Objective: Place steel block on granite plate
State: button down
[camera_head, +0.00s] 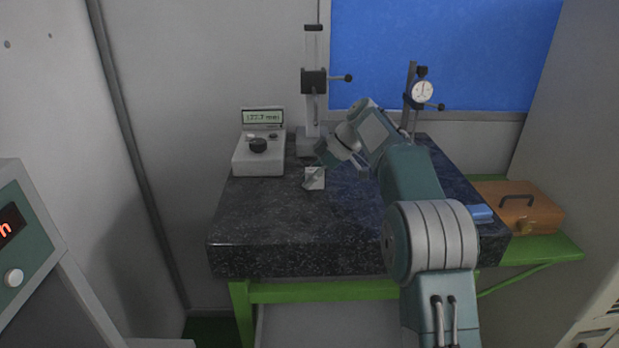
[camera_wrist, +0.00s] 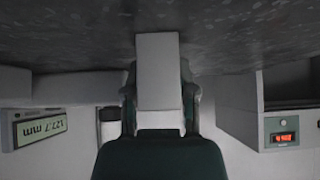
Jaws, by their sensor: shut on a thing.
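The steel block (camera_head: 317,180) is a small pale grey block near the back middle of the dark speckled granite plate (camera_head: 275,235). My gripper (camera_head: 313,178) is shut on it, with a finger partly covering it in the head view. In the wrist view the block (camera_wrist: 158,65) sits between my gripper's fingers (camera_wrist: 158,90), its end against the granite (camera_wrist: 70,35) in the picture. I cannot tell whether the block touches the plate or hangs just above it.
A digital readout box (camera_head: 258,160) stands at the plate's back left, beside a height stand (camera_head: 311,90). A dial gauge stand (camera_head: 421,92) is at the back right. A blue item (camera_head: 481,214) lies at the right edge, near an orange case (camera_head: 520,205). The plate's front left is clear.

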jog(key=shift+c, duration=2)
grip_release()
jog(key=shift+v, duration=3.85)
